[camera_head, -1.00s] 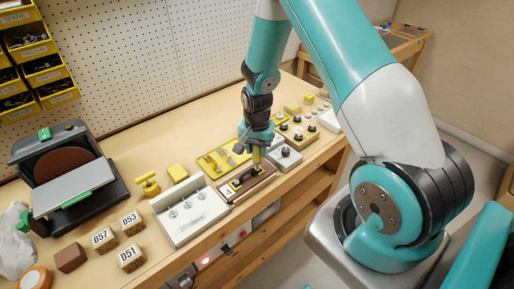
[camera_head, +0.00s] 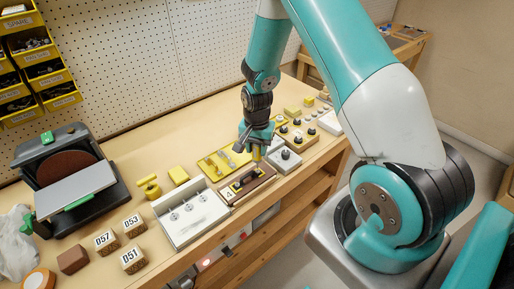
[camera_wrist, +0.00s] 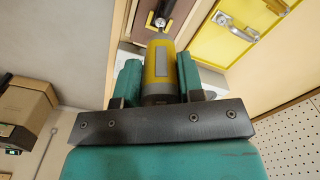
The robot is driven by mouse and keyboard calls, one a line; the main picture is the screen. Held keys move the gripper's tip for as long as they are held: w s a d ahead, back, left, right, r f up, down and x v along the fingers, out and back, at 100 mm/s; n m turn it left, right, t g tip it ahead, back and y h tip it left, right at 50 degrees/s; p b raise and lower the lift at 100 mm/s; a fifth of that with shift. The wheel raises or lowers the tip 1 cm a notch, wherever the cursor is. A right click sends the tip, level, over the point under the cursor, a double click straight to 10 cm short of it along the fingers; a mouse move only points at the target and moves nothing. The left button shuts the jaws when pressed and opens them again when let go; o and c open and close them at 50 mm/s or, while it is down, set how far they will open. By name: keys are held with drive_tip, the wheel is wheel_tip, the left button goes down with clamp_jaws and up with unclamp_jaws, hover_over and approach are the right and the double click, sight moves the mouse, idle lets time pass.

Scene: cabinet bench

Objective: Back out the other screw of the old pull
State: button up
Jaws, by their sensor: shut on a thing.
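My gripper (camera_head: 257,147) is shut on a yellow screwdriver (camera_wrist: 160,68), with its teal fingers on either side of the handle in the wrist view. The driver points down at the right end of the brown panel (camera_head: 262,180).
A white tray (camera_head: 165,219) with several round fittings lies left of the panel. A yellow tray (camera_head: 211,165) lies behind it, and a grey block with a black knob (camera_head: 286,155) stands to the right. A sander (camera_head: 70,175) and numbered blocks (camera_head: 105,240) stand farther left.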

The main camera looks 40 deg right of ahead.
drive_tip(key=shift+r+p, duration=1.55)
drive_tip(key=shift+r, duration=0.75)
drive_tip(key=shift+d, duration=0.15)
